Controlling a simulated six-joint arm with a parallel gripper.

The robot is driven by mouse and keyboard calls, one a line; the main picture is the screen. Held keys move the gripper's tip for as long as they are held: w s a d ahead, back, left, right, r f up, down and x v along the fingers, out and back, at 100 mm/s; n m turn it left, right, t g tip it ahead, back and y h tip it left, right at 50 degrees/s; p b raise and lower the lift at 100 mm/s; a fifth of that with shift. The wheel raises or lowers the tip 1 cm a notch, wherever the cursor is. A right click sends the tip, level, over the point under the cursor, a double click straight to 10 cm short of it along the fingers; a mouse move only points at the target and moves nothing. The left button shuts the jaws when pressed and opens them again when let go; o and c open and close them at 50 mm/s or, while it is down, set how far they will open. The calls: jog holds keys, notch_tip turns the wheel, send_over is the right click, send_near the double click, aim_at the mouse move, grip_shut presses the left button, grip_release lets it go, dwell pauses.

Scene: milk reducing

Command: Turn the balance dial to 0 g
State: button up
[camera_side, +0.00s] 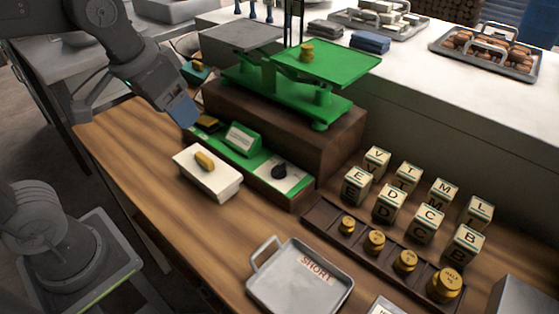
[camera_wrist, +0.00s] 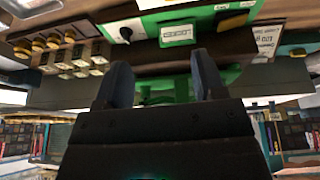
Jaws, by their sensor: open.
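The black dial knob (camera_side: 279,171) sits on a pale plate at the right end of the green panel in front of the balance. The knob also shows in the upside-down wrist view (camera_wrist: 126,33). A slanted green display (camera_side: 242,138) stands left of it; its reading is too small to tell. The green balance (camera_side: 320,90) stands on a brown block, with a brass weight (camera_side: 307,52) on its right pan. My gripper (camera_side: 183,110) is open, above the left end of the panel and apart from the dial. Its two fingers show in the wrist view (camera_wrist: 163,80) with nothing between them.
A white block with a brass-coloured piece (camera_side: 204,161) stands in front of the panel. A grey tray marked SHORT (camera_side: 262,282) lies at the front. Several brass weights sit in a dark rack (camera_side: 327,219). Lettered cubes (camera_side: 389,202) stand behind it. The wooden bench is clear at left.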

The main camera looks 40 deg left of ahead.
jog(key=w+d, duration=0.1)
jog(key=w, duration=0.1)
jog(key=w+d+g, duration=0.1)
jog(key=w+d, duration=0.1)
jog(key=w, duration=0.1)
jog(key=w+d+g, duration=0.1)
jog(key=w+d, duration=0.1)
jog(key=w, duration=0.1)
jog(key=shift+r, duration=0.4)
jog(key=c, duration=0.4)
jog(key=g, duration=0.2)
send_over(280, 165)
notch_tip(280, 165, down, 2)
jog(key=shift+c, duration=0.2)
notch_tip(280, 165, down, 14)
jog(key=shift+f, duration=0.1)
grip_shut()
